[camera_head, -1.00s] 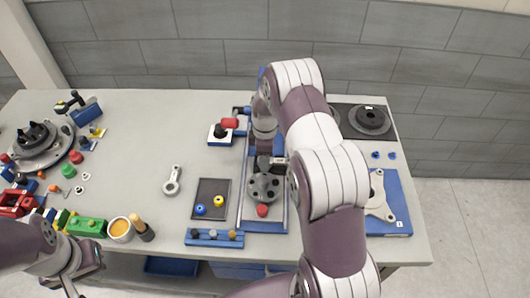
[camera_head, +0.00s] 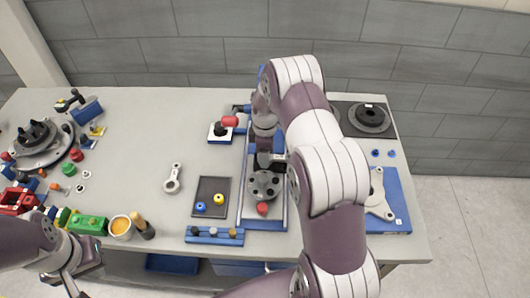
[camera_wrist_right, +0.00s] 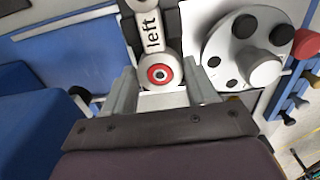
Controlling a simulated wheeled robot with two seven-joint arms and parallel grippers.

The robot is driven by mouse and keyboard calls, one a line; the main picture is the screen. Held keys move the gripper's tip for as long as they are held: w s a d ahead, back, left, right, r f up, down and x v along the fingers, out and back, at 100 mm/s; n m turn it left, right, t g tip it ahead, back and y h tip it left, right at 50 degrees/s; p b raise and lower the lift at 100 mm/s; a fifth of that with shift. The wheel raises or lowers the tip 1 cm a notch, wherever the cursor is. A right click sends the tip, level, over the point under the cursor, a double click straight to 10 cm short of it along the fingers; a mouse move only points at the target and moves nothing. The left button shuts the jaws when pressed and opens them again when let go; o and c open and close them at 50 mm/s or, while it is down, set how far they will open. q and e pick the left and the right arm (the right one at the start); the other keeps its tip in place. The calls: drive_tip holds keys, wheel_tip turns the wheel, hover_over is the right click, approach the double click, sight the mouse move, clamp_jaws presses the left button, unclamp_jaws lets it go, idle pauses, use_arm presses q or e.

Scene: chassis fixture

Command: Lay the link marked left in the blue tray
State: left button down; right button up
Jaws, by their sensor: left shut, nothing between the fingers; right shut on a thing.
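The link marked left (camera_wrist_right: 153,30) is pale, with dark lettering and a red-ringed round end. In the right wrist view my right gripper (camera_wrist_right: 160,88) is shut on it near that end. The link's far end is cut off by the view's top edge. In the head view my right gripper (camera_head: 266,160) is beside the round grey disc, and the arm hides much of it. My left gripper (camera_head: 74,288) is shut and empty at the lower left, partly cut off.
The grey disc (camera_wrist_right: 225,50) with knobs is close to the held link. Another link (camera_head: 173,178) lies on the open table. Blue bins (camera_head: 172,264) show below the table.

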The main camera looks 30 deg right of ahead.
drive_tip(key=shift+r+p, duration=1.35)
drive_tip(key=shift+r, duration=0.85)
